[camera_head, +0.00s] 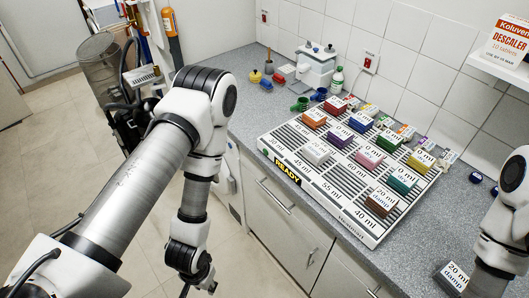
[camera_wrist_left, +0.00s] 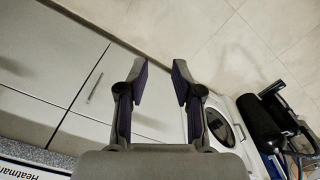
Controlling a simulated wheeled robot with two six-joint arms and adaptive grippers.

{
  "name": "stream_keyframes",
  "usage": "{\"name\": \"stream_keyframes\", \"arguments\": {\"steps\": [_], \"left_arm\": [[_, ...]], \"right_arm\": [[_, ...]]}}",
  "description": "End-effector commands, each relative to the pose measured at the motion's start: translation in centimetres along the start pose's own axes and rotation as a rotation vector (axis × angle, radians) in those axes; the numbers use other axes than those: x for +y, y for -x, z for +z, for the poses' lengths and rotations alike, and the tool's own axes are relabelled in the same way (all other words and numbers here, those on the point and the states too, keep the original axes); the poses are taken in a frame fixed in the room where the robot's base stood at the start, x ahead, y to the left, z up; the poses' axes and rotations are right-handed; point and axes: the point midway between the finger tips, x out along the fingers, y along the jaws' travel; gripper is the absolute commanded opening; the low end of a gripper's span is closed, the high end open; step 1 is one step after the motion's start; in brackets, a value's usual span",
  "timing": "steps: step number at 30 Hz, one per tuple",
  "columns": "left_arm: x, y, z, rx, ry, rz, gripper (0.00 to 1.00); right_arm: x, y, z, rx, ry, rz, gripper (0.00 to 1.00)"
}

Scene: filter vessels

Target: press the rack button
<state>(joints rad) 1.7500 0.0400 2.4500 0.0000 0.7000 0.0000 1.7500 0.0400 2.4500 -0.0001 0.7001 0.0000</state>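The white slatted rack (camera_head: 345,222) lies on the grey counter, with coloured vessels labelled in ml on it. Its front edge has a dark display reading READY (camera_head: 287,174) in yellow. A small green round spot (camera_head: 265,153), which looks like the button, is left of the display. My left gripper (camera_wrist_left: 159,80) is open and empty in the wrist view, over the floor and cabinet fronts.
White cabinets (camera_head: 275,205) stand under the counter. A white machine (camera_head: 316,68), mugs and a green bottle (camera_head: 337,80) stand behind the rack. A descaler box (camera_head: 508,40) is on a shelf at upper right. Counter left of the rack is mostly clear.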

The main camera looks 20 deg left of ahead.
Motion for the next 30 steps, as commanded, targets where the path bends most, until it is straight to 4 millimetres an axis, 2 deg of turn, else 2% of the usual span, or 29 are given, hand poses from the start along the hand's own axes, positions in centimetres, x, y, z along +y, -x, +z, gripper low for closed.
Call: {"name": "stream_keyframes", "arguments": {"steps": [1,2,30], "left_arm": [[0.00,0.00,0.00,0.000,0.000,0.000,0.04],[0.00,0.00,0.00,0.000,0.000,0.000,0.00],[0.00,0.00,0.00,0.000,0.000,0.000,0.00]], "right_arm": [[0.00,0.00,0.00,0.000,0.000,0.000,0.40],[0.00,0.00,0.00,0.000,0.000,0.000,0.40],[0.00,0.00,0.00,0.000,0.000,0.000,0.40]]}}
